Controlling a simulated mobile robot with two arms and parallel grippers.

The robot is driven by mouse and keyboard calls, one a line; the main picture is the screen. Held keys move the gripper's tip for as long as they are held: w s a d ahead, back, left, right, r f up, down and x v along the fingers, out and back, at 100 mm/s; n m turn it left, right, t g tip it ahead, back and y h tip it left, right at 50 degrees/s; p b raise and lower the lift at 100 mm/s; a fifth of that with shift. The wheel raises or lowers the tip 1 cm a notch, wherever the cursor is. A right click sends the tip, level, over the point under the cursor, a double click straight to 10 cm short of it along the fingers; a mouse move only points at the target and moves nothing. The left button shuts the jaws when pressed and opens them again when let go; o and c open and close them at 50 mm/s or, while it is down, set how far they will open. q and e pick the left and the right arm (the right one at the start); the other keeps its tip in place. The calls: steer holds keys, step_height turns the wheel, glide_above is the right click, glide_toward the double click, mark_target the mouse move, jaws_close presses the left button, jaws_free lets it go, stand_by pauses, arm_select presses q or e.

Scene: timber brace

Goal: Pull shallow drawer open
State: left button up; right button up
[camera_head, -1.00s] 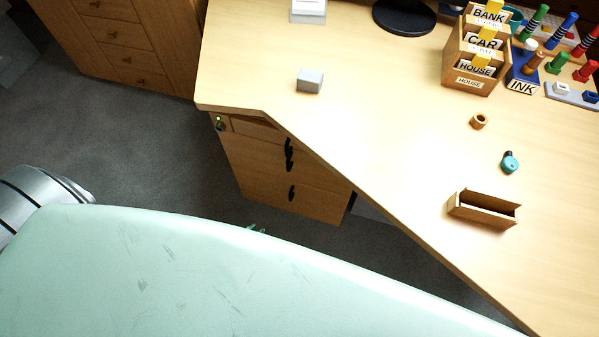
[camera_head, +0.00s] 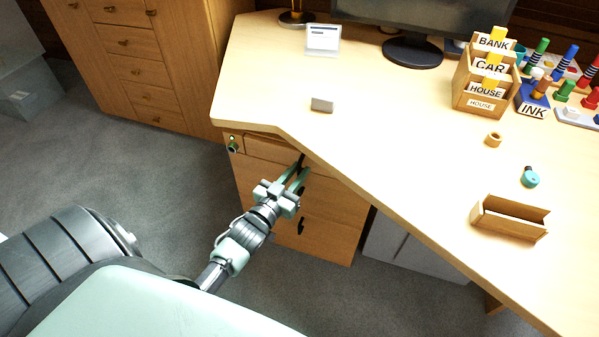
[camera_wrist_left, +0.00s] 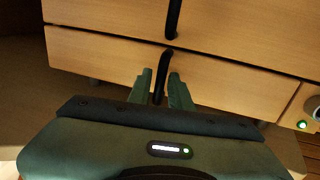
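The shallow drawer (camera_head: 262,148) is the thin wooden front at the top of the cabinet under the desk's left end. Its front looks flush with the cabinet. In the left wrist view, which looks turned over, its front (camera_wrist_left: 225,85) lies below another drawer front. Its black bar handle (camera_wrist_left: 160,76) shows between the fingertips of my left gripper (camera_wrist_left: 158,84). The fingers are apart, with a gap beside the handle. In the head view, my left gripper (camera_head: 296,177) reaches up to the drawer and partly hides the handle. My right gripper is in neither view.
A lock with a green light (camera_head: 233,145) sits left of the drawer. Deeper drawers with black handles (camera_head: 301,226) lie below. The desk top (camera_head: 390,140) overhangs the cabinet. A small open wooden box (camera_head: 510,222) stands on the desk. Grey carpet (camera_head: 170,190) is free in front.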

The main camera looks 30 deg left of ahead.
arm_select(q)
steer(key=shift+w, duration=0.35)
jaws_close()
steer(key=shift+f, duration=0.1)
stand_by(1.1)
